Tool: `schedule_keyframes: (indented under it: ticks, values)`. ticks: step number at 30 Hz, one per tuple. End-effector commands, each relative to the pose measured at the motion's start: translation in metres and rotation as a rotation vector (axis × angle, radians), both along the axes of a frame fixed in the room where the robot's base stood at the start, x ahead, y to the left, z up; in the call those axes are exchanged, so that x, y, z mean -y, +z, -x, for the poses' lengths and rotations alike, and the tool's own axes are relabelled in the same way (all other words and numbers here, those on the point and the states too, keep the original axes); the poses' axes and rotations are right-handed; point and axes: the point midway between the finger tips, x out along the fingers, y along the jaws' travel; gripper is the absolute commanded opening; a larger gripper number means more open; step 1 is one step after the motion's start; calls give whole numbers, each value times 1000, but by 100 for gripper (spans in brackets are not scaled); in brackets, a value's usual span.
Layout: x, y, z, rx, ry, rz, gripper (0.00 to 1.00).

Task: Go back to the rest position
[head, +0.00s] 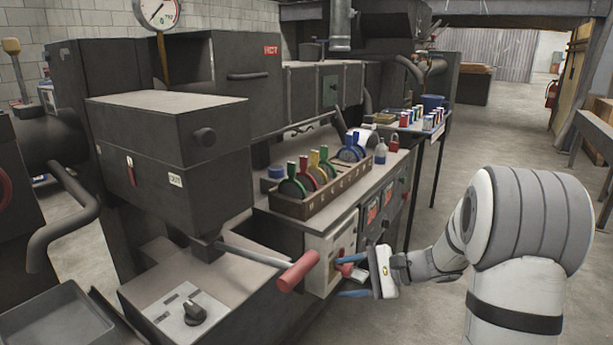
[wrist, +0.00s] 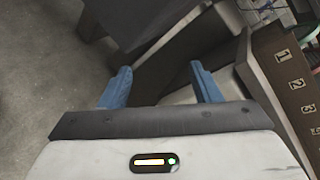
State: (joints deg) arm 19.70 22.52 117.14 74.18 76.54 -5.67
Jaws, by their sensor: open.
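My arm reaches in from the right of the head view.
A numbered wooden rack (head: 318,187) holds several coloured tools on the bench. It also shows in the wrist view (wrist: 290,75). A dark machine box (head: 170,150) stands at left. A small table (head: 425,127) with coloured cans stands behind. Open floor (head: 500,130) lies at the right.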

Motion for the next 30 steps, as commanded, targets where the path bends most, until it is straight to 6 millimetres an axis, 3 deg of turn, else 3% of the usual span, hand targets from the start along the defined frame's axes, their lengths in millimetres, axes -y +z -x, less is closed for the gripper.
schedule_keyframes:
  ticks: [1, 7, 15, 22, 30]
  values:
    - [-13, 38, 22, 11, 65, 79, 57]
    - [-32, 99, 106, 64, 309, 422, 57]
    - [-11, 177, 196, 231, 577, 900, 57]
    - [20, 228, 233, 398, 720, 1222, 57]
    - [31, 240, 242, 466, 768, 1338, 57]
